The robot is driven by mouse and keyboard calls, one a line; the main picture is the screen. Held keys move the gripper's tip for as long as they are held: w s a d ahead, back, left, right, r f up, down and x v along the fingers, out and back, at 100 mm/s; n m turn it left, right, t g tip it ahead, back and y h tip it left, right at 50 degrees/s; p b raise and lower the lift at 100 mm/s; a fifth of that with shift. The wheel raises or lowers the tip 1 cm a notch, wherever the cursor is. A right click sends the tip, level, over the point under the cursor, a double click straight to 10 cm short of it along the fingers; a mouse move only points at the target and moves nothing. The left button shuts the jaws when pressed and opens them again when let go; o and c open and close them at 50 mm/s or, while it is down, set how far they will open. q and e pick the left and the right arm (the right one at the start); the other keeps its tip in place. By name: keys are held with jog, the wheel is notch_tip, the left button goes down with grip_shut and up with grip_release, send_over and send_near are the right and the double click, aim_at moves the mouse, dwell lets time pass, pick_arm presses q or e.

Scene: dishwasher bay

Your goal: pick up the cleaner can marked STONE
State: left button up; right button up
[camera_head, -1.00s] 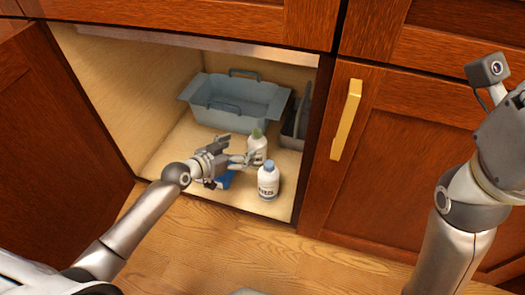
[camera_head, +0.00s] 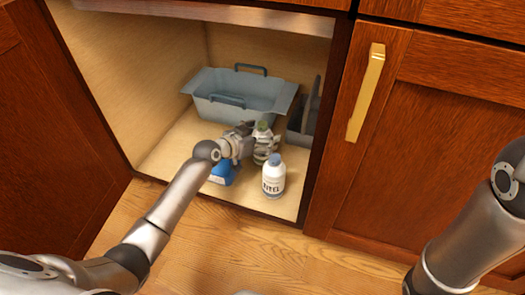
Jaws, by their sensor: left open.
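My left gripper (camera_head: 266,148) reaches into the open cabinet from the left. It is open, with its fingers at the green-capped white bottle (camera_head: 262,129). The fingers cover much of that bottle, so its label cannot be read and I cannot tell whether they touch it. A white bottle with a blue-grey cap (camera_head: 273,180) stands upright in front, apart from the gripper. Its dark label looks like STEEL, though it is small. A blue item (camera_head: 223,174) sits on the cabinet floor below the gripper, partly hidden. I cannot make out the word STONE. My right gripper is out of view.
A grey-blue caddy (camera_head: 235,100) stands at the back of the cabinet. A dark grey holder (camera_head: 300,125) is by the right wall. The open door (camera_head: 60,140) is at left. A closed door with a gold handle (camera_head: 367,92) is at right.

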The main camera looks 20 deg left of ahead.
pick_arm(q)
jog(key=shift+w+d+f, duration=0.1)
jog(key=shift+w, duration=0.15)
jog(key=shift+c, duration=0.2)
jog(key=c, duration=1.7)
